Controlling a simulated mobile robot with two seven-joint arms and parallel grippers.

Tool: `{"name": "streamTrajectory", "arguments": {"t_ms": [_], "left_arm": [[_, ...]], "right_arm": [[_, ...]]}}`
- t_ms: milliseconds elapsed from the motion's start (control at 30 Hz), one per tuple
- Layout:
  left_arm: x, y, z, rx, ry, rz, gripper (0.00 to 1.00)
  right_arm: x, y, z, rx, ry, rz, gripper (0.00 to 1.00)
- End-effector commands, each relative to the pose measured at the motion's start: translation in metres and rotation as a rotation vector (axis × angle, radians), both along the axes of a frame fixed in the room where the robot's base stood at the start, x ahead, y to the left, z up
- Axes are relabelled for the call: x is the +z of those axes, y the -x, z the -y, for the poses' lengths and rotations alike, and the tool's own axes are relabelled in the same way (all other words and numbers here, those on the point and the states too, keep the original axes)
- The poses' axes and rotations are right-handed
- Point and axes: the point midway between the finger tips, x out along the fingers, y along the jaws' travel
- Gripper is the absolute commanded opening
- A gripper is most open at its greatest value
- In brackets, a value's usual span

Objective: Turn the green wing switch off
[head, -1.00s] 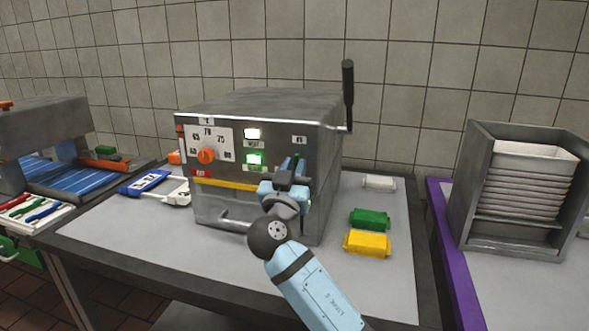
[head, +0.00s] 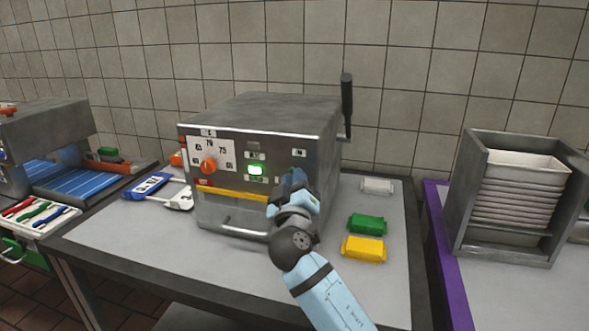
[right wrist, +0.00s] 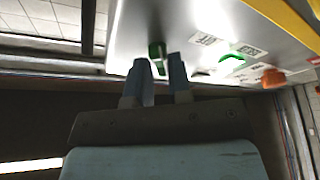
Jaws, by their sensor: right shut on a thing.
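The grey metal machine (head: 262,120) stands on the table with its control panel facing me. My right gripper (head: 294,180) is at the right part of the panel and hides the switch there in the head view. In the right wrist view a green wing switch (right wrist: 155,50) shows at the tips of my right gripper (right wrist: 160,70), which is shut on it. How far the switch is turned cannot be told. A green lamp (head: 256,170) is lit on the panel. My left gripper is out of view.
An orange knob (head: 208,166) sits on the panel's dial. A black-handled lever (head: 346,95) rises at the machine's right. White, green (head: 366,224) and yellow (head: 364,249) blocks lie to the right. A rack of white trays (head: 515,195) stands farther right.

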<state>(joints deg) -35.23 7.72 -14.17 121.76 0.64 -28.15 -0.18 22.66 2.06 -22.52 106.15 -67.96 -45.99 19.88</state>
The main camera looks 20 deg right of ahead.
Motion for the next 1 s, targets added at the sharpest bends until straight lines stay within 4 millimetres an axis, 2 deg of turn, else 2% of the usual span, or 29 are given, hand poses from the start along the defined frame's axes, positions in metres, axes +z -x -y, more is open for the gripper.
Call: {"name": "streamTrajectory", "arguments": {"t_ms": [33,200,367,600,800,1000], "left_arm": [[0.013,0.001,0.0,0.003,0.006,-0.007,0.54],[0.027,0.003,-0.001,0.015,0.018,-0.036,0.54],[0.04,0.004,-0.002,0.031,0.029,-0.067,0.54],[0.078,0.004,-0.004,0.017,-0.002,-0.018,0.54],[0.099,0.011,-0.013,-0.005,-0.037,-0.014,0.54],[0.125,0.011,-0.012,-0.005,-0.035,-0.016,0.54]], "right_arm": [[0.009,0.0,0.001,0.0,0.036,-0.027,0.0],[0.011,0.0,0.001,-0.001,0.17,-0.117,0.0],[0.012,0.0,0.002,-0.002,0.298,-0.202,0.0],[0.012,0.0,0.002,-0.001,0.484,-0.328,0.0],[0.011,0.0,0.002,-0.001,0.618,-0.418,0.0],[0.009,0.0,0.001,-0.002,0.718,-0.483,0.0]]}}
